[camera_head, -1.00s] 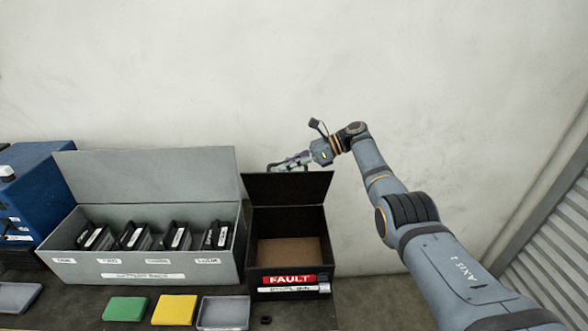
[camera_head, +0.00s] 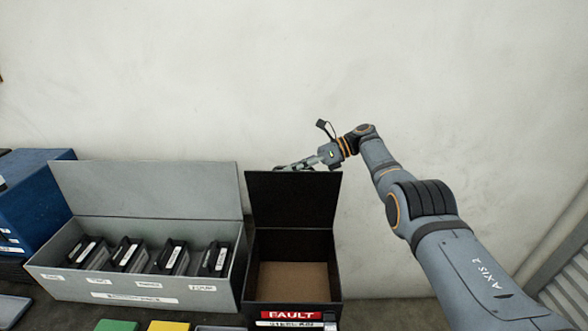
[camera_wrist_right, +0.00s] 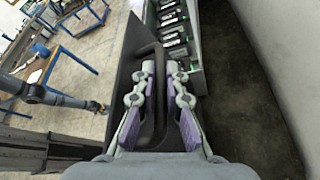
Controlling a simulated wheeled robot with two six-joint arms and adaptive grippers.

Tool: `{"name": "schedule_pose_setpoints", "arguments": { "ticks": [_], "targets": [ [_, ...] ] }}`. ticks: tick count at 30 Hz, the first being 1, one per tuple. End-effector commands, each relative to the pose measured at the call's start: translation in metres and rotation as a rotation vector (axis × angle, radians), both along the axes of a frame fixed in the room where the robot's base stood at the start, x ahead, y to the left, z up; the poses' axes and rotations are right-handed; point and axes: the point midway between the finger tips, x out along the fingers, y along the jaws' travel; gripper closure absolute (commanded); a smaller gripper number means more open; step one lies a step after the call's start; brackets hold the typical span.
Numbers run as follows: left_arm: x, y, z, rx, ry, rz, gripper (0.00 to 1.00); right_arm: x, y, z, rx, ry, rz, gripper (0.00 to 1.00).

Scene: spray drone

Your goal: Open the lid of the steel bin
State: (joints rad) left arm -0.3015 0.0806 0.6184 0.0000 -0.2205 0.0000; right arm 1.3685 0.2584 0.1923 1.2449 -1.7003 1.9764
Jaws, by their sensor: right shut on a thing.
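The steel bin (camera_head: 292,300) is a black box with a red FAULT label, right of the grey battery rack. Its black lid (camera_head: 292,200) stands raised at the back edge, and the brown bin floor (camera_head: 292,280) shows. My right gripper (camera_head: 284,168) is at the lid's top edge, its fingers partly hidden behind it in the head view. In the right wrist view, its purple-padded fingers (camera_wrist_right: 160,95) are shut on the dark lid handle (camera_wrist_right: 151,125). My left gripper does not show in the head view.
The grey battery rack (camera_head: 120,291) stands left of the bin with its lid up and several dark batteries inside. A blue case (camera_head: 35,205) is at far left. Green (camera_head: 117,326) and yellow (camera_head: 168,326) trays lie in front. A pale wall (camera_head: 440,60) rises behind.

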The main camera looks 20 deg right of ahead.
Motion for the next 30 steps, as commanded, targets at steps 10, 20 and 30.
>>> {"name": "schedule_pose_setpoints", "arguments": {
  "ticks": [10, 20, 30],
  "targets": [
    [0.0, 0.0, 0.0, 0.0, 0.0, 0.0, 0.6, 0.0, 0.0, -0.001, -0.001, 0.0, 0.0, 0.79],
    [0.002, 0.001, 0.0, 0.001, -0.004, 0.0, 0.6, 0.001, -0.001, 0.018, -0.002, -0.005, 0.001, 0.79],
    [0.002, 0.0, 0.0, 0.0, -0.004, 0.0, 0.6, 0.001, -0.001, 0.088, -0.001, -0.001, 0.0, 0.79]
  ]
}}
